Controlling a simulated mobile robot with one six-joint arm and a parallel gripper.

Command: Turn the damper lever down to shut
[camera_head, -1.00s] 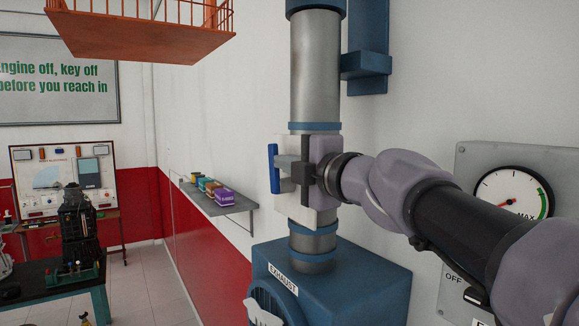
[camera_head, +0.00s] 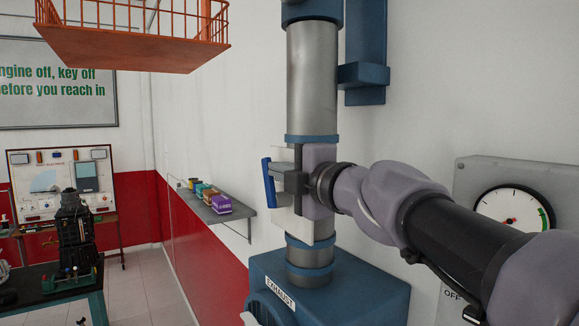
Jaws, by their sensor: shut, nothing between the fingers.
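The damper lever (camera_head: 268,183) is a blue bar handle at the left of the grey exhaust pipe (camera_head: 312,70). It stands nearly upright, its top leaning slightly left. A pale plate (camera_head: 322,228) sits on the pipe behind my gripper. My gripper (camera_head: 284,180) comes in from the right, in front of the pipe. Its fingers are shut and empty, with their tips just right of the lever's middle. I cannot tell whether they touch it. The gripper hides the lever's pivot and most of the plate.
Below the pipe is a blue box labelled EXHAUST (camera_head: 345,290). A gauge panel (camera_head: 480,180) is on the wall at right, partly behind my arm. A shelf with small coloured boxes (camera_head: 220,213) is on the left wall. An orange railed platform (camera_head: 130,50) hangs at upper left.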

